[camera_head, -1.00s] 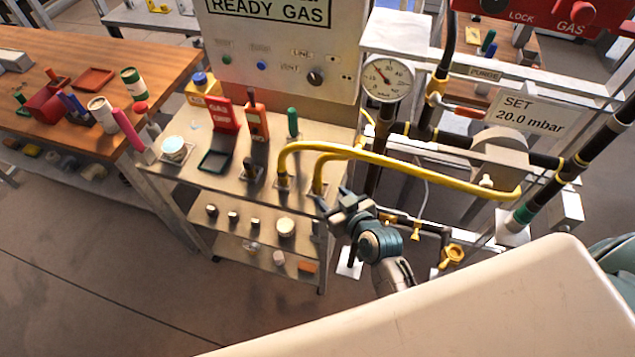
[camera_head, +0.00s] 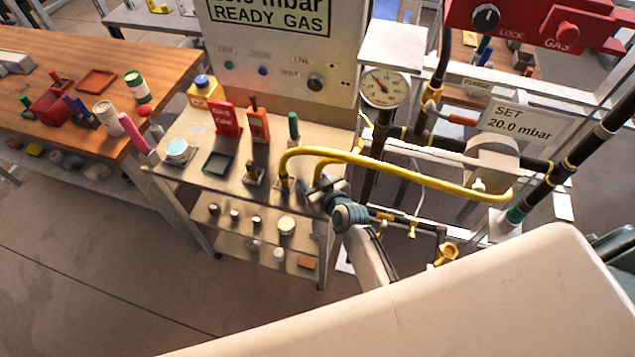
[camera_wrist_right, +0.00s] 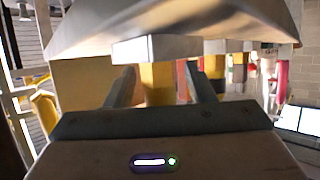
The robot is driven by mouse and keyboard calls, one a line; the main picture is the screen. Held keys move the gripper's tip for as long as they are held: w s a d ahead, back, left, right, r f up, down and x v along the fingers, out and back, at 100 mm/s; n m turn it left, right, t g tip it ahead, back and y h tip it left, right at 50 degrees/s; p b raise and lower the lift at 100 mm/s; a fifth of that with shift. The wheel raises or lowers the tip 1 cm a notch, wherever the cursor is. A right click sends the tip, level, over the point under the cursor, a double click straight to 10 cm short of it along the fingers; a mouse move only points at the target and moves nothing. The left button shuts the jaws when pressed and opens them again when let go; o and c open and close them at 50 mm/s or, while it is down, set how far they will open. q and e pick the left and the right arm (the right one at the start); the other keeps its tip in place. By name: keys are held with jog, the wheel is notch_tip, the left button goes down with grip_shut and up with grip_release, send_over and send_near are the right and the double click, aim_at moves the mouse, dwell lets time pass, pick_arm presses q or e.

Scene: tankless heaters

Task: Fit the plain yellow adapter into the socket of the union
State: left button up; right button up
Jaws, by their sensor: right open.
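A longer yellow pipe (camera_head: 420,168) arches from the cart to the rig at the right. I cannot make out the union's socket with certainty. My left gripper is not in view.
The cart top (camera_head: 190,150) holds a red box (camera_head: 226,120), an orange case (camera_head: 257,124) and a green tray (camera_head: 217,162). A gauge (camera_head: 385,87) and dark pipework stand to the right. A wooden bench (camera_head: 60,80) is at the left.

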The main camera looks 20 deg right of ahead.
grip_shut()
dwell(0.4)
